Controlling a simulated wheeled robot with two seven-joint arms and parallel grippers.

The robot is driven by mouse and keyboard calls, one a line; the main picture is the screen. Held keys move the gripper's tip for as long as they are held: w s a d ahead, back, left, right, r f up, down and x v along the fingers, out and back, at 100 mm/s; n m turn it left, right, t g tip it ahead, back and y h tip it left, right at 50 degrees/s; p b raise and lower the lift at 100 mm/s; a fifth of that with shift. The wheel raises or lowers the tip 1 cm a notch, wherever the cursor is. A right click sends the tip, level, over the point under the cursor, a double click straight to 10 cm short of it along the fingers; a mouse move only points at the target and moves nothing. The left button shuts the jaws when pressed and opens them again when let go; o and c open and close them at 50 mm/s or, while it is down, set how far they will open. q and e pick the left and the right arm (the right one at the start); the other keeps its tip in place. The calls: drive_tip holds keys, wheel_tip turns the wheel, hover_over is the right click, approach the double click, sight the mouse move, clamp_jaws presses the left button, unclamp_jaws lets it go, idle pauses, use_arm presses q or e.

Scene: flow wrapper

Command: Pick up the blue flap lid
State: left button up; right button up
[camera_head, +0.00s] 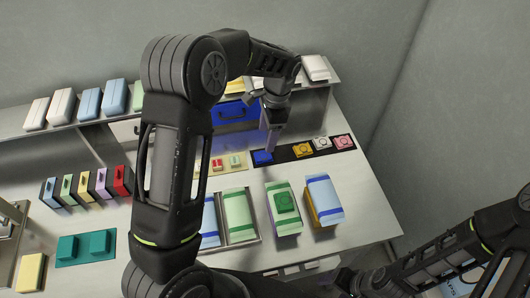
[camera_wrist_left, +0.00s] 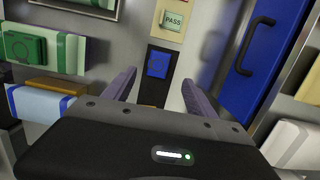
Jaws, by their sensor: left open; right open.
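The blue flap lid (camera_head: 262,157) lies on a dark strip, at the left end of a row with a yellow, a white and a pink lid. In the left wrist view the lid (camera_wrist_left: 158,64) shows a round mark and sits between the two fingers, beyond their tips. My left gripper (camera_head: 271,141) is open and points down just above the lid. It also shows in the left wrist view (camera_wrist_left: 158,82), with nothing between its fingers. My right arm comes in at the lower right, but its fingers do not show.
A blue drawer front with a handle (camera_head: 236,112) stands behind the lid. A panel with red and green buttons (camera_head: 217,163) is at its left. Wrapped packs (camera_head: 324,195) lie in front of it. The yellow lid (camera_head: 302,150) is close on its right.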

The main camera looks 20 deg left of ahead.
sight(264, 155)
use_arm(q)
wheel_tip(264, 155, down, 3)
drive_tip(key=shift+a+r+b, duration=0.15)
drive_tip(key=shift+r+b, duration=0.05)
drive_tip(key=shift+b, duration=0.7)
drive_tip(key=f+b, duration=0.2)
drive_tip(key=f, duration=0.1)
drive_tip(key=f+b, duration=0.1)
drive_tip(key=f, duration=0.1)
drive_tip(key=shift+s+a+f, duration=0.15)
drive_tip(key=shift+s+f, duration=0.05)
drive_tip(key=shift+s, duration=0.1)
drive_tip(key=shift+r, duration=0.1)
drive_tip(key=c, duration=1.4)
